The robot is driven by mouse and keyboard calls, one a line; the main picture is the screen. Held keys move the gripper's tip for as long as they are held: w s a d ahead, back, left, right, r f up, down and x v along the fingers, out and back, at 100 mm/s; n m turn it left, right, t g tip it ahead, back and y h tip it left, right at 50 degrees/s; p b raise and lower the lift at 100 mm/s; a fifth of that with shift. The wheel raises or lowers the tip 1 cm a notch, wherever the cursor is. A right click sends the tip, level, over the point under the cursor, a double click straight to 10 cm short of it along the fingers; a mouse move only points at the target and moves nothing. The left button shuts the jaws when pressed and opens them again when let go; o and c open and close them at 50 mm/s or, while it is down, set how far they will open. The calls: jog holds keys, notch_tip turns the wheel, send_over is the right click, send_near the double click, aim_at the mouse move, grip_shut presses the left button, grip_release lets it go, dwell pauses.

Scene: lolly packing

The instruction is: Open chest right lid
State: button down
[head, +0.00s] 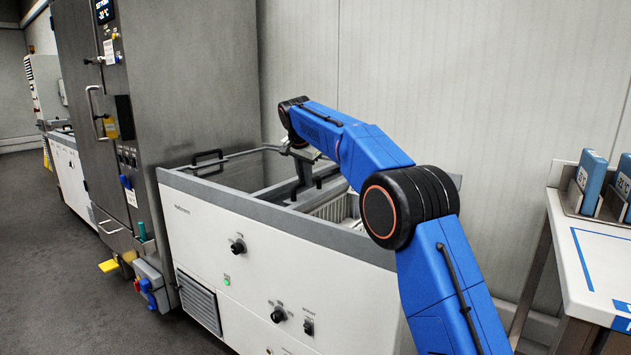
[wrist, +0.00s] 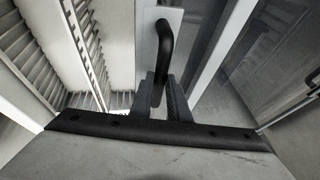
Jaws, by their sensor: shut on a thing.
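The chest (head: 250,215) is a white cabinet with a grey rim and an open-looking or glazed top. In the wrist view, a black bar handle (wrist: 166,40) stands on a light grey strip (wrist: 147,22), which I take to be the right lid's frame. My gripper (wrist: 160,106) is shut on the lower end of this handle. In the head view, my gripper (head: 298,194) reaches down over the middle of the chest top. My arm hides much of the right lid there, and I cannot tell how far it is open.
White wire baskets (wrist: 85,45) show inside the chest; one (head: 338,208) shows beside my arm. Another black handle (head: 207,156) is on the chest's left part. A tall grey cabinet (head: 200,80) stands left, a wall behind, and a table (head: 600,262) with blue packs (head: 591,178) right.

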jog(key=shift+w+a, duration=0.65)
jog(key=shift+a, duration=0.35)
jog(key=c, duration=1.7)
grip_release()
jog(key=v, duration=1.2)
